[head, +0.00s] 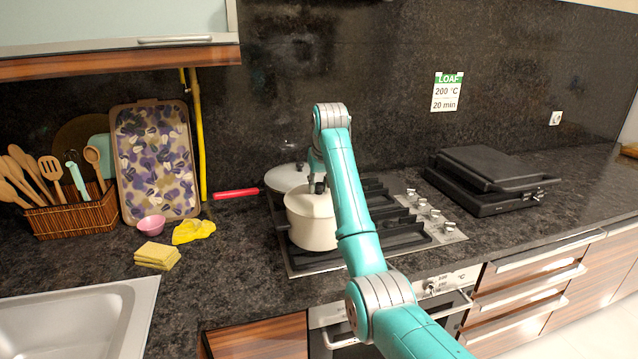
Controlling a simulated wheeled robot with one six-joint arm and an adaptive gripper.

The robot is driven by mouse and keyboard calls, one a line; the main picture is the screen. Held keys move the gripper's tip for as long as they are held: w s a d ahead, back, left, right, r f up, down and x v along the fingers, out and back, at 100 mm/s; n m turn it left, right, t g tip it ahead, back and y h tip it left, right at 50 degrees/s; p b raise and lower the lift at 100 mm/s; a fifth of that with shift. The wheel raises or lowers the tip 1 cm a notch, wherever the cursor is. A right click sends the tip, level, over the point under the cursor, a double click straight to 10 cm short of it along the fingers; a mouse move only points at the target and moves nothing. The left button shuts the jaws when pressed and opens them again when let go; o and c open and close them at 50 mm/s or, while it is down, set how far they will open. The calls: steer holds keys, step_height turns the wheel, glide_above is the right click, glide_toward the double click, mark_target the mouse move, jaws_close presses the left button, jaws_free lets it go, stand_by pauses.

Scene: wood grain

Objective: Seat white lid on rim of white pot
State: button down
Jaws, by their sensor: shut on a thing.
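The white pot (312,234) stands on the front left part of the hob. The white lid (302,201) is over the pot's mouth, and it looks level. From this one view I cannot tell whether it touches the rim all round. My gripper (319,188) points down above the lid and is shut on it, near its top. The arm hides the right part of the lid and pot, and the fingertips are small and partly hidden.
A pale lidded pan (283,177) with a red handle (236,193) stands close behind the pot. A black grill (490,180) is at right. Counter before the grill is clear.

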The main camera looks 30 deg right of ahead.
steer(key=shift+f, duration=0.1)
steer(key=c, duration=0.8)
jaws_free()
step_height(320, 180, up, 10)
steer(key=shift+f, duration=0.1)
